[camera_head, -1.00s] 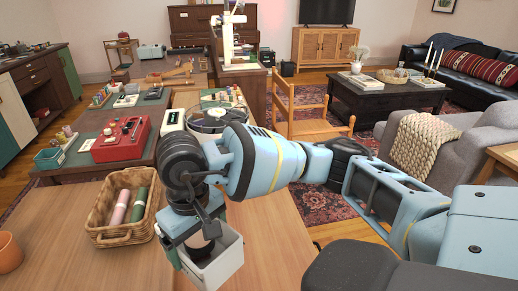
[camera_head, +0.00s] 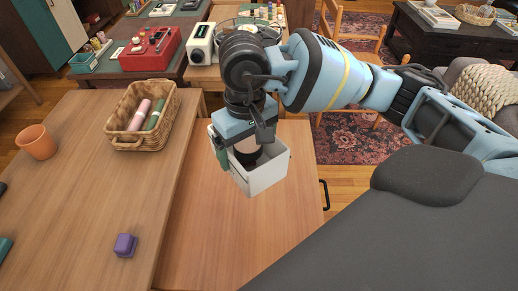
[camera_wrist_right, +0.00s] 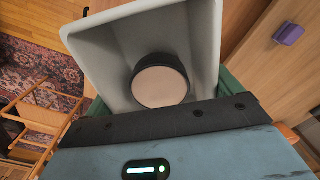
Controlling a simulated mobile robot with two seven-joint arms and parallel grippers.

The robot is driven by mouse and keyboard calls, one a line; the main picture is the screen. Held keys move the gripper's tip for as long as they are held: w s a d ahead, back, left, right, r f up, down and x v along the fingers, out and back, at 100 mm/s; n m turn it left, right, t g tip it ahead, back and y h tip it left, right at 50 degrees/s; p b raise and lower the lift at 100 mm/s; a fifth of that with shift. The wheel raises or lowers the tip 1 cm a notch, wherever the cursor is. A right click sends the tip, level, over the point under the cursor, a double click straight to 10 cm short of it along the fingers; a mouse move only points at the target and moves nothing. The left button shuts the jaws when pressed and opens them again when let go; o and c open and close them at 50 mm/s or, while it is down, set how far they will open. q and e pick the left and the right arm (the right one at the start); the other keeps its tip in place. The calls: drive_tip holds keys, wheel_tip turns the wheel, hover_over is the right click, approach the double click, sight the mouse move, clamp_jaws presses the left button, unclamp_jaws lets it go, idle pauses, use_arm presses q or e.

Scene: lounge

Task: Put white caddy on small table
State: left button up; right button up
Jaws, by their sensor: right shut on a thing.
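My right gripper (camera_head: 243,140) is shut on the white caddy (camera_head: 264,179), at its left wall as seen in the head view. The caddy is a white open-topped box, close to upright. A dark round item with a pale top (camera_wrist_right: 160,87) is inside it. The caddy (camera_wrist_right: 110,55) fills the upper middle of the wrist view. In the head view it is over a plain wooden top (camera_head: 232,240) with a black handle at its right edge. I cannot tell whether it touches that top, or whether this is the small table. My left gripper is out of view.
A wooden table (camera_head: 70,190) adjoins on the left. It carries a wicker basket (camera_head: 150,138) with two rolls, an orange cup (camera_head: 37,142) and a purple block (camera_head: 125,245). The wooden top below the caddy is bare.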

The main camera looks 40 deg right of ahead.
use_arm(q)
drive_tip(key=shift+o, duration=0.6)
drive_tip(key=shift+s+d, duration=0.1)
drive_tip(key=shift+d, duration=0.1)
use_arm(e)
drive_tip(key=shift+s+d, duration=0.1)
drive_tip(key=shift+d, duration=0.1)
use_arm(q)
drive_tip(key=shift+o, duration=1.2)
use_arm(e)
drive_tip(key=shift+a+f, duration=0.1)
drive_tip(key=shift+f, duration=0.1)
use_arm(q)
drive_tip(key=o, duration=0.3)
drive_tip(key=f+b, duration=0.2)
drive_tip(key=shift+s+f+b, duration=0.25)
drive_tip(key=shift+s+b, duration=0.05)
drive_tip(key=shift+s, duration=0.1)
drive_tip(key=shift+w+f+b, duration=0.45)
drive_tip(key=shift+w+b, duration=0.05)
drive_tip(key=shift+b, duration=0.3)
use_arm(e)
drive_tip(key=a+f+m, duration=0.3)
drive_tip(key=a+f, duration=0.2)
drive_tip(key=f, duration=0.5)
drive_tip(key=s+a+f+m, duration=0.1)
drive_tip(key=a+f+m, duration=0.3)
drive_tip(key=f, duration=0.6)
drive_tip(key=shift+s+a, duration=0.3)
drive_tip(key=shift+a, duration=0.95)
